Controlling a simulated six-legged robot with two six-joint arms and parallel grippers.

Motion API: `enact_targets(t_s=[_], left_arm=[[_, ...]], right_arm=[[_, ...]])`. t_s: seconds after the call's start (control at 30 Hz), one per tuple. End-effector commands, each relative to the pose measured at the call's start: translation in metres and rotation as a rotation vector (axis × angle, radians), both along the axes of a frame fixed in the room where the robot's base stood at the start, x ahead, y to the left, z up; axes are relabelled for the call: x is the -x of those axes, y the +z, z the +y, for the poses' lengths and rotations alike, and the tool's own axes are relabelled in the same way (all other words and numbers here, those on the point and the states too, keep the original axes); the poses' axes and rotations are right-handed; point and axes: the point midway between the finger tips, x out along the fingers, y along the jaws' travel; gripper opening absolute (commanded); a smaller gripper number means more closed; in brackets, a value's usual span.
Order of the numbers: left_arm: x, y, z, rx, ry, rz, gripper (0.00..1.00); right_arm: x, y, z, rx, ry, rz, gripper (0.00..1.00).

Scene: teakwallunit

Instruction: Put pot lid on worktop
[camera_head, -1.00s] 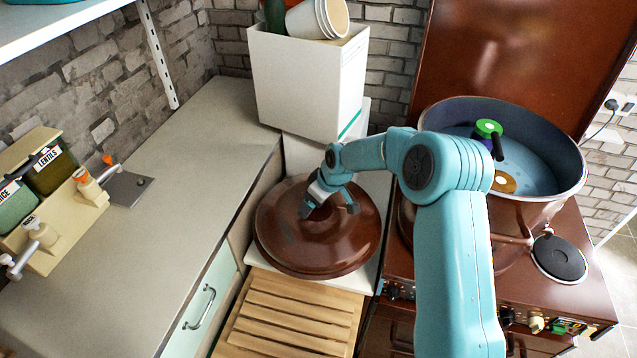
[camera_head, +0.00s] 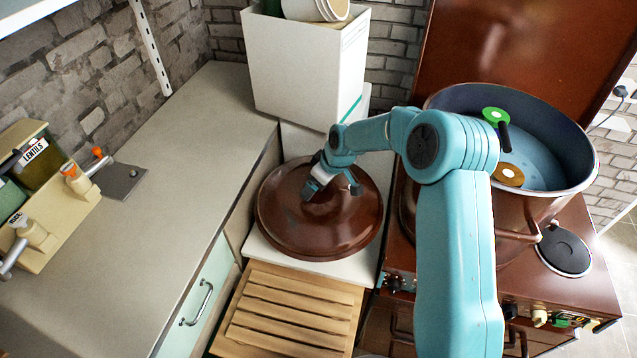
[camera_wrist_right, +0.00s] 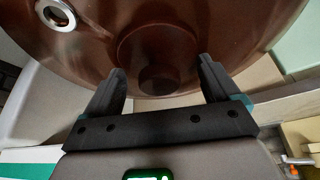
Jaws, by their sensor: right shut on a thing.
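The brown round pot lid (camera_head: 300,235) is over the white surface between the grey worktop and the brown cooker. I cannot tell whether it touches that surface. My right gripper (camera_head: 332,188) is shut on the lid's knob near its centre. In the right wrist view, the knob (camera_wrist_right: 160,78) is between the two dark fingers (camera_wrist_right: 161,68), and the lid (camera_wrist_right: 220,25) fills the top of the picture. The worktop (camera_head: 165,165) runs along the left wall, to the left of the lid. My left gripper is not in view.
A large pot (camera_head: 540,205) stands open on the cooker (camera_head: 585,285), right of my arm. A white box (camera_head: 305,70) stands behind the lid. A slatted wooden board (camera_head: 290,315) lies in front. Dispensers (camera_head: 50,210) stand at the worktop's left; its middle is clear.

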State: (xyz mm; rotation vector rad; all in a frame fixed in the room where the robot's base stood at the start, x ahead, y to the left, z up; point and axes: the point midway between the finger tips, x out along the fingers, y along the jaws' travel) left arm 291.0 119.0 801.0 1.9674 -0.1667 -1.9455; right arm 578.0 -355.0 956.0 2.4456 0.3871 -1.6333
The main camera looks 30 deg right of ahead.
Motion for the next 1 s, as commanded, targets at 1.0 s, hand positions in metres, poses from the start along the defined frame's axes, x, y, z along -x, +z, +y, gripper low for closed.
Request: enact_targets(t_s=[1.0], left_arm=[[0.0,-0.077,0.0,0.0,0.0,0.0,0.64]], right_arm=[[-0.002,-0.078,-0.001,0.0,0.0,-0.002,0.04]])
